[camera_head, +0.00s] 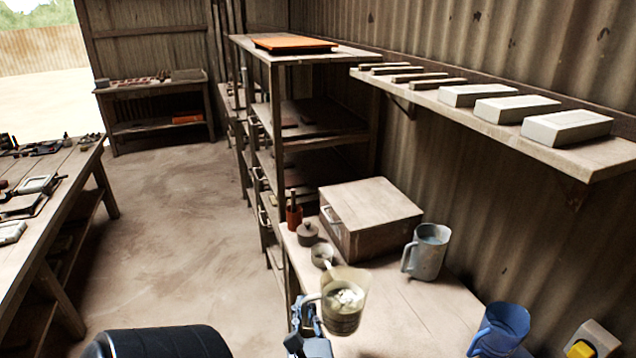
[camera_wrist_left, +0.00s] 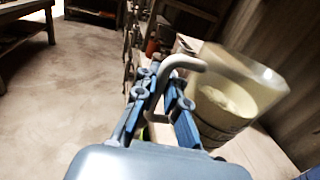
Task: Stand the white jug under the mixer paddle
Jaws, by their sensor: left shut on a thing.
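The white jug (camera_head: 343,313) looks pale and see-through, with a lumpy white fill inside. It is at the front left of the bench in the head view, roughly upright. My left gripper (camera_head: 308,322) is shut on its handle, on the jug's left side. In the left wrist view the blue fingers (camera_wrist_left: 162,100) close around the curved handle, and the jug (camera_wrist_left: 235,100) is to their right. Whether its base touches the bench is unclear. The mixer paddle is not in view. My right gripper is not in view.
The bench (camera_head: 400,315) holds a grey jug (camera_head: 427,252), a blue jug (camera_head: 502,328), a wooden box (camera_head: 370,218) and small pots (camera_head: 308,234). A grey block with a yellow part (camera_head: 580,349) is at the lower right. A wall shelf (camera_head: 560,153) overhangs the back.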

